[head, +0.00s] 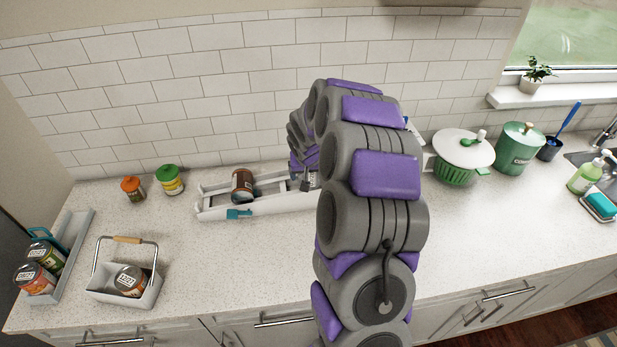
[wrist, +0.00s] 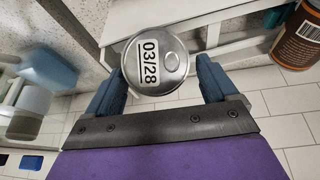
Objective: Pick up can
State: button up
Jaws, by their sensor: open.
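A can (wrist: 158,62) shows its silver lid, marked 03/28, in the wrist view. My gripper (wrist: 160,85) is open, with one blue finger on each side of the lid. I cannot tell whether the fingers touch the can. In the head view my own arm hides this can and most of my gripper. Another can, brown with a silver lid (head: 243,184), lies in the white rack (head: 213,210) to the left of my arm. A brown and orange can (wrist: 299,38) also shows at the right edge of the wrist view.
A white caddy (head: 103,290) and a grey tray (head: 70,255) hold cans at the left. Two jars, orange-lidded (head: 133,189) and green-lidded (head: 171,180), stand by the tiled wall. A green pot (head: 457,172) and green canister (head: 518,148) stand right. The front counter is clear.

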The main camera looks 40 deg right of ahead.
jog(key=x, duration=0.4)
jog(key=shift+w+d+f+b, duration=0.15)
jog(key=shift+w+d+b, duration=0.1)
jog(key=shift+w+b, duration=0.05)
jog(key=shift+d+f, duration=0.1)
jog(key=shift+d, duration=0.1)
jog(key=shift+a, duration=0.15)
jog(key=c, duration=1.1)
